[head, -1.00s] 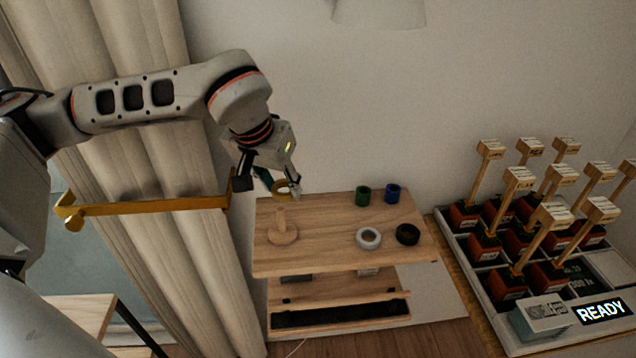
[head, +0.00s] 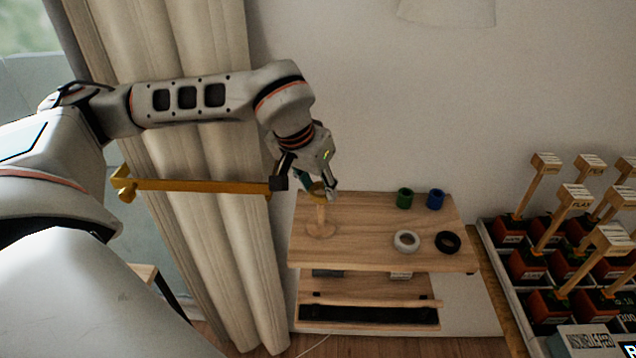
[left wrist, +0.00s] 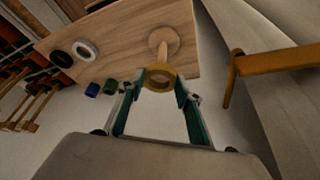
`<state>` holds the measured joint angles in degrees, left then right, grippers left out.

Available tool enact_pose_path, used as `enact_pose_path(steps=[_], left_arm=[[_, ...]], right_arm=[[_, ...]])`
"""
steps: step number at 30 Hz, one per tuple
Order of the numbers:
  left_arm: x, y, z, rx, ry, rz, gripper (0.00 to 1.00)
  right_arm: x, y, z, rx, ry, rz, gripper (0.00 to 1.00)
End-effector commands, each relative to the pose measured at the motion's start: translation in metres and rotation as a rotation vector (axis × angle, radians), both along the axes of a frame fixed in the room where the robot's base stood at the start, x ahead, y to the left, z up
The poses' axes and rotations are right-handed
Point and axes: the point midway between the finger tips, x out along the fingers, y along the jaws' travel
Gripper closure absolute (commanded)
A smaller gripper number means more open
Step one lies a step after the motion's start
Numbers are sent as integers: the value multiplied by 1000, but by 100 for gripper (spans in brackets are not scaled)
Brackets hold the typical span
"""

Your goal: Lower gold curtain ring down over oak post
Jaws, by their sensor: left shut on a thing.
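The gold curtain ring (head: 316,188) is held in my left gripper (head: 319,191). It also shows in the left wrist view (left wrist: 160,70), between the two green-sided fingers, which are shut on it. The oak post (head: 320,214) stands upright on a round wooden base (head: 320,232) at the left of the wooden shelf top. In the head view the ring is at the top of the post. In the left wrist view the post (left wrist: 163,53) runs up to the ring's rim; I cannot tell whether its tip is inside. My right gripper is not in view.
On the shelf top (head: 365,235) stand a green ring (head: 404,199), a blue ring (head: 436,199), a white ring (head: 406,241) and a black ring (head: 448,242), right of the post. A mustard bar (head: 200,186) and curtain (head: 220,270) are at left. A tray of boxed mallet-like items is at right.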

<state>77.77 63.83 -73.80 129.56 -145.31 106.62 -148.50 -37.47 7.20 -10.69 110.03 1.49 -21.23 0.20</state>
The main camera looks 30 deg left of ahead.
Motion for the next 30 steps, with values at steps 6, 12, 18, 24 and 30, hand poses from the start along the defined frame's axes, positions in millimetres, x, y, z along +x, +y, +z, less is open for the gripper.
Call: enact_pose_path(steps=[6, 12, 18, 24, 30], left_arm=[[0, 0, -15, 0, 1, 0, 77], [0, 0, -25, 0, 1, 0, 77], [0, 0, -35, 0, 2, 0, 77], [0, 0, -42, 0, 1, 0, 77], [0, 0, -42, 0, 0, 0, 77]], right_arm=[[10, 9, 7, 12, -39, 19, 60], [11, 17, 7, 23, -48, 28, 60], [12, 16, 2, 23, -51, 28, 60], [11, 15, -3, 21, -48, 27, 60], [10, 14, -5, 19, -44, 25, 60]])
